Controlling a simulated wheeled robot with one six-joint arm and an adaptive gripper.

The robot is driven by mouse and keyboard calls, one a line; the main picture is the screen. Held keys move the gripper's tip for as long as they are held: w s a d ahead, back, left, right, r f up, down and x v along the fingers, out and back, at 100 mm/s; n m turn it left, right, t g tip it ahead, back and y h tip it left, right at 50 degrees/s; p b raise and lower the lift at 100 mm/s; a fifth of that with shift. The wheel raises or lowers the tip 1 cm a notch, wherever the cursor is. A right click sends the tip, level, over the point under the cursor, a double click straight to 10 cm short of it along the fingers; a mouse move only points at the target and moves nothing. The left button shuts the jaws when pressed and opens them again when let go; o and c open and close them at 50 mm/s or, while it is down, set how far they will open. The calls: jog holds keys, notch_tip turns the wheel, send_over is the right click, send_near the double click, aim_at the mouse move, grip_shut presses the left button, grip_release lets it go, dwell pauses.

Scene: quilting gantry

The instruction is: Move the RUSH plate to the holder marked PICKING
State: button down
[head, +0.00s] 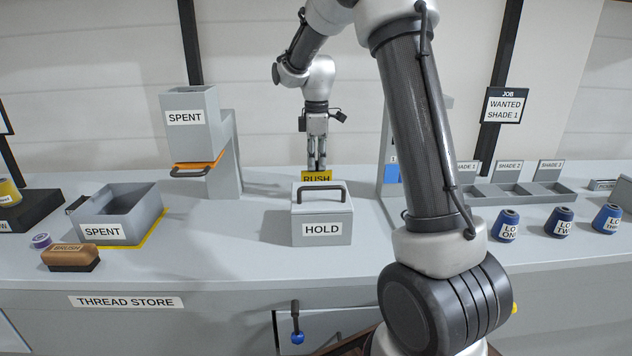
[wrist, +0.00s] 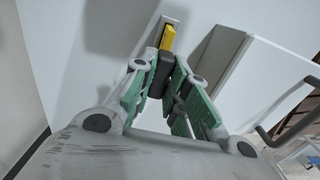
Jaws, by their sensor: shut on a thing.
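The yellow RUSH plate (head: 317,176) shows just behind the grey HOLD box in the head view, its lower part hidden by that box. My gripper (head: 316,165) points straight down above it, with its fingers close together. In the wrist view my gripper (wrist: 162,82) is shut on a dark block at the near end of the yellow plate (wrist: 167,38). I cannot tell whether the plate touches the surface below. A small sign (head: 603,184) stands at the far right, too small to read surely. No holder clearly marked PICKING shows.
The HOLD box (head: 321,228) with a handle stands in front of my gripper. SPENT bin (head: 112,232), SPENT tower (head: 188,118) and brush (head: 71,258) are left. Shade trays (head: 520,194) and several blue spools (head: 506,225) are right. My arm hides part of the bench.

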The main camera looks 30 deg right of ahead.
jog(key=shift+r, duration=0.1)
jog(key=shift+r, duration=2.55)
